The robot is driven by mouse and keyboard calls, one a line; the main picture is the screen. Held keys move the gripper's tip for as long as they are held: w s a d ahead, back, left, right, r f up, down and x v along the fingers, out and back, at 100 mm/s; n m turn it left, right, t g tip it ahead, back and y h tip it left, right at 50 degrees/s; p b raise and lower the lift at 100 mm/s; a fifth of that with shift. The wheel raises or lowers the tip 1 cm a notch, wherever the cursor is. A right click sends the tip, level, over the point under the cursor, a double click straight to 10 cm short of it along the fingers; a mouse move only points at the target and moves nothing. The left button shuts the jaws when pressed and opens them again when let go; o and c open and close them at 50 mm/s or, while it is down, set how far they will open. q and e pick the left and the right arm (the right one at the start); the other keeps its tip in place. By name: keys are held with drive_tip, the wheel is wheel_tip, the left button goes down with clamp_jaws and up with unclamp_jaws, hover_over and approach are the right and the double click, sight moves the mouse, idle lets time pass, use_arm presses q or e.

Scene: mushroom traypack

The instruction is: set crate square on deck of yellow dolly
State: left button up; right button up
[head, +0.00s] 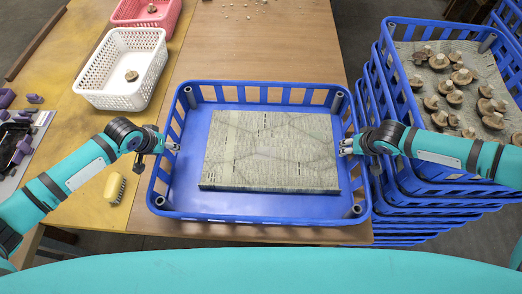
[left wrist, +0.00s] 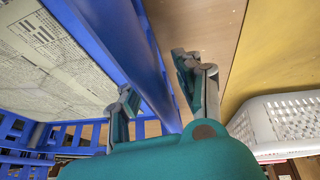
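A blue crate (head: 262,210) with slotted walls sits on the wooden table in front of me, with a newspaper-printed slab (head: 270,150) lying flat inside. My left gripper (head: 172,147) is at the crate's left wall. In the left wrist view its fingers (left wrist: 158,88) are spread, with the blue wall (left wrist: 125,40) running between them; I see no clear grip. My right gripper (head: 346,146) is at the crate's right wall, its fingertips over the rim; whether it is closed on the wall cannot be told. No yellow dolly shows in either view.
A stack of blue crates (head: 388,75) stands close at right, the top one holding several mushrooms (head: 455,97). A white basket (head: 92,95), a pink basket (head: 160,8) and a brush (head: 115,188) are at left. The table behind the crate (head: 255,50) is mostly clear.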

use_arm(q)
clamp_jaws()
use_arm(e)
clamp_jaws()
use_arm(q)
drive_tip(key=shift+r, duration=0.1)
use_arm(e)
drive_tip(key=shift+r, duration=0.1)
